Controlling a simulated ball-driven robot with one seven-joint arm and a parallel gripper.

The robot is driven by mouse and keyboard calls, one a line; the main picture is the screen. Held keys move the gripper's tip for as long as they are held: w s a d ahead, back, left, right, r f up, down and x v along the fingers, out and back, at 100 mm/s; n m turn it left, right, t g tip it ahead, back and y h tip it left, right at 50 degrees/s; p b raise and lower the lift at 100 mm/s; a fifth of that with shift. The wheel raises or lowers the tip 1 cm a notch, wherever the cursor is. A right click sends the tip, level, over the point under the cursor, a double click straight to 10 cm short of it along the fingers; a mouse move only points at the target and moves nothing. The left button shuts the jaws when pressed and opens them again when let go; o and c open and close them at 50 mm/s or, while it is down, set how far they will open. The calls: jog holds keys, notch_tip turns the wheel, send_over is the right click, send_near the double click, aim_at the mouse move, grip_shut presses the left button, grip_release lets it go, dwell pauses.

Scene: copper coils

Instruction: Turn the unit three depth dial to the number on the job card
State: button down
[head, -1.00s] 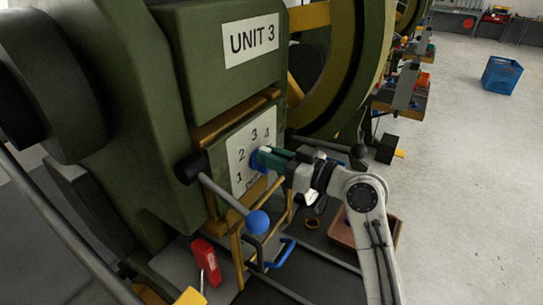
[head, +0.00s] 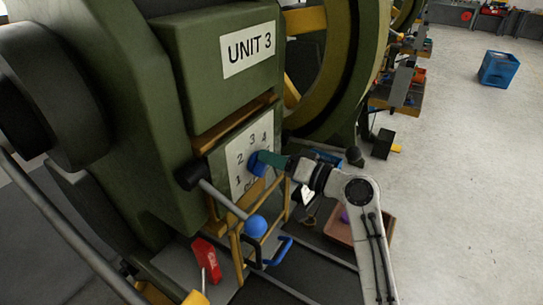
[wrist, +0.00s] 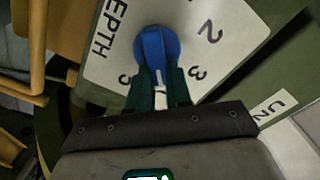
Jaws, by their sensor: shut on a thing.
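The blue depth dial (head: 257,164) sits on a white number plate (head: 238,160) on the front of the green unit three machine. The numbers 1 to 4 show on the plate in the head view. My gripper (head: 264,163) is shut on the dial, coming from the right. In the wrist view the dial (wrist: 155,48) is between the green fingers (wrist: 158,88). A white mark on it points down, between the 3 and what looks like a 5; the fingers hide the number there. I cannot make out a job card.
A blue handle (head: 278,252) and yellow rails are below. A red tagged object (head: 207,256) stands lower left. A brown tray (head: 347,227) lies behind my arm.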

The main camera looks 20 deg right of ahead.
jog(key=shift+d+m, duration=0.1)
jog(key=shift+m, duration=0.2)
jog(key=c, duration=1)
grip_release()
jog(key=shift+c, duration=0.2)
jog(key=shift+f, duration=0.1)
jog(key=b+v, duration=0.2)
jog(key=v, duration=0.8)
jog(key=shift+s+d, duration=0.2)
jog(key=shift+s, duration=0.1)
